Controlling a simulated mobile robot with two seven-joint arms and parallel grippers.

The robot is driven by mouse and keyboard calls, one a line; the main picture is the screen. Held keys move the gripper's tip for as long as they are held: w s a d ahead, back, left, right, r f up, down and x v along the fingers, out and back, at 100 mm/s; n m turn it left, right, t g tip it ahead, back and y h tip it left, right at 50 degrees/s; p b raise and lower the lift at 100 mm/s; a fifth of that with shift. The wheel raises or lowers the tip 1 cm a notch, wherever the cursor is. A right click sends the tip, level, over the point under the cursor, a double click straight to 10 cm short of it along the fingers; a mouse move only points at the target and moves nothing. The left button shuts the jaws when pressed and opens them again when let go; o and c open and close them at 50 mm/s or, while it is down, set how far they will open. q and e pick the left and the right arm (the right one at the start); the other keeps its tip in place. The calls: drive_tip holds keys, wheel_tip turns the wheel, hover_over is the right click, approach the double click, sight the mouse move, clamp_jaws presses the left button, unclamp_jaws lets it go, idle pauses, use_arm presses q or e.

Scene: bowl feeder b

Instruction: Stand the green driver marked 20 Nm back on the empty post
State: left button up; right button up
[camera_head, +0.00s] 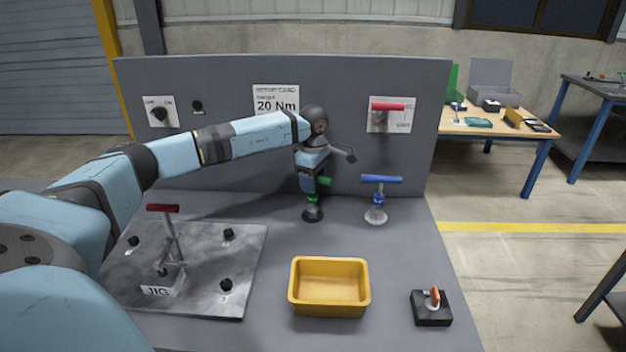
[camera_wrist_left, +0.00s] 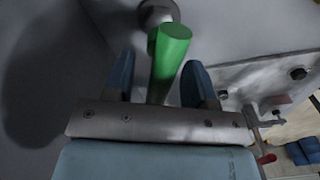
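The green driver (camera_head: 325,181) is upright at the back of the bench, partly hidden by my left gripper (camera_head: 312,184). Its lower end is at the dark round post (camera_head: 313,215); I cannot tell if it is fully seated. Its marking is not readable. In the left wrist view the green driver (camera_wrist_left: 168,62) lies between the two blue fingers of my left gripper (camera_wrist_left: 160,82), with gaps beside it, so the gripper is open around it. The round post (camera_wrist_left: 157,12) shows at its far end. My right gripper is not in view.
A blue T-handled driver (camera_head: 381,180) stands to the right on a grey base. A yellow bin (camera_head: 329,288) and a black block with an orange lever (camera_head: 431,308) are in front. A metal jig plate (camera_head: 240,265) lies left. A panel with a 20 Nm card (camera_head: 276,100) closes the back.

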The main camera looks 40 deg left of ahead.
use_arm(q)
wheel_tip(320, 180, up, 14)
idle(0.7)
